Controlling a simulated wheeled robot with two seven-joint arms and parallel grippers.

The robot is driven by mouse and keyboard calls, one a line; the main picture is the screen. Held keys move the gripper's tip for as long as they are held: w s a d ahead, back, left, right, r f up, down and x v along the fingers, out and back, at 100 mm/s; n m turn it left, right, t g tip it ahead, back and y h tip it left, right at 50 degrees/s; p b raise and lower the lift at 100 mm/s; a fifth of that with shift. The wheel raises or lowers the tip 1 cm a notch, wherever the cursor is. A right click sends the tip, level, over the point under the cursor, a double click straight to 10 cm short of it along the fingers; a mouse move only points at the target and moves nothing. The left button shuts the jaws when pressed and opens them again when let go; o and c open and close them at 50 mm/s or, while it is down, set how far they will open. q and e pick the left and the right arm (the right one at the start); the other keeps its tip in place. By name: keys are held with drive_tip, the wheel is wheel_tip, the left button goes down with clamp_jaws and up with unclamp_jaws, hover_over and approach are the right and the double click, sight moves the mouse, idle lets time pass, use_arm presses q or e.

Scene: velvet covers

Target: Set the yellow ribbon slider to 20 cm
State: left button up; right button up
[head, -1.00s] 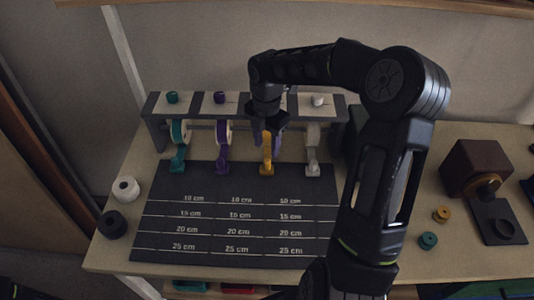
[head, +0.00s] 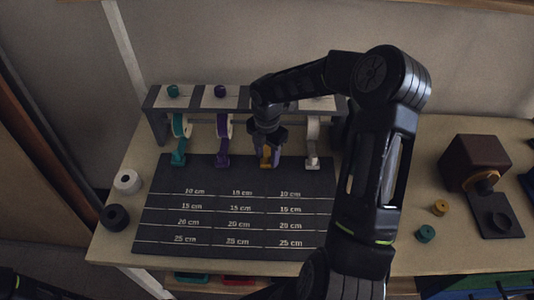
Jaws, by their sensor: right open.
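The yellow ribbon slider (head: 266,162) is at the top edge of the dark measuring mat (head: 152,226), above the line marked 10 cm. My right gripper (head: 267,158) reaches down over it with open fingers around or close beside it; contact cannot be told. The yellow spool behind is hidden by my gripper and arm. The mat has lines marked 10, 15, 20 and 25 cm. My left gripper is not in view.
A teal slider (head: 179,158), a purple slider (head: 222,159) and a white slider (head: 312,162) hang from the grey rack (head: 157,125). White (head: 127,181) and black (head: 114,217) rolls stand at left. A brown box (head: 474,163) stands at right. The mat's lower area is clear.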

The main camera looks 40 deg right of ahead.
clamp_jaws()
idle(0.4)
idle(1.0)
